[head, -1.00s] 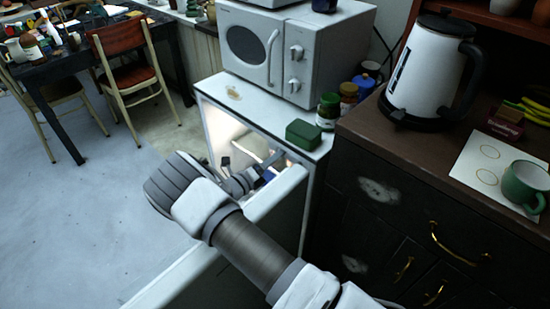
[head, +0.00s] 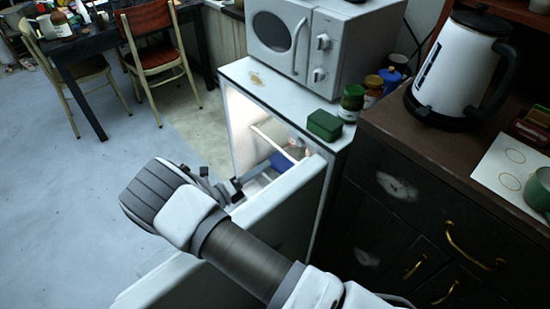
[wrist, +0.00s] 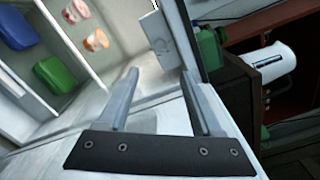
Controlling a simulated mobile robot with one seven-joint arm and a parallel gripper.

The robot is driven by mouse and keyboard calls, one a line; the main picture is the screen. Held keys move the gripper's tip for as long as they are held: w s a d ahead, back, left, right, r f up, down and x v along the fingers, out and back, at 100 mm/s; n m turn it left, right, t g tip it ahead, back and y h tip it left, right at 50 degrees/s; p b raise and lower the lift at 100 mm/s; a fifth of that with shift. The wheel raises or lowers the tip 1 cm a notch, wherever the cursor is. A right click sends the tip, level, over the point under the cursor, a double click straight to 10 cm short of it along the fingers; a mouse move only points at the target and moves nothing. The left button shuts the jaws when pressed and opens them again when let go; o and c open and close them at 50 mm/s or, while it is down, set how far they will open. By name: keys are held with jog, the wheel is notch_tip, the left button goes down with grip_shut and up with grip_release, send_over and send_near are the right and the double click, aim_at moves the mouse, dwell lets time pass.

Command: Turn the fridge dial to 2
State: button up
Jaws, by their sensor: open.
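The small white fridge (head: 240,140) stands open with a lit interior, and its door (head: 270,205) swings out towards me. My gripper (head: 228,188) is open and empty at the fridge opening, behind the door's top edge in the head view. In the wrist view my gripper (wrist: 160,78) shows two parted fingers pointing towards the fridge's inner wall. A pale box with a faint round mark (wrist: 161,42) on that wall lies just beyond the fingertips, apart from them; it may be the dial housing. No number on it is readable.
In the wrist view a blue container (wrist: 16,27), a green container (wrist: 54,75) and two cups (wrist: 85,25) sit inside the fridge. A microwave (head: 300,40) and a green box (head: 324,125) stand on top.

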jog(key=shift+v, duration=1.5)
jog(key=s+d+r+m+g+y+p, duration=0.2)
jog(key=d+r+m+g, duration=0.4)
jog(key=d+r+m, duration=0.4)
jog(key=s+d+r+m+g+y+p, duration=0.2)
jog(key=d+r+m+g, duration=0.4)
jog(key=d+r+m, duration=0.45)
jog(key=s+d+r+m+t+y+p, duration=0.2)
jog(key=s+r+m+y, duration=0.2)
jog(key=s+r+m, duration=0.5)
jog(key=s+d+r+m+t+y+p, duration=0.2)
jog(key=s+r+m+y+p, duration=0.1)
jog(key=s+r+m, duration=0.6)
notch_tip(320, 180, up, 2)
jog(key=shift+s+d+t+y, duration=0.15)
jog(key=shift+s+t+y, duration=0.25)
jog(key=shift+y, duration=0.5)
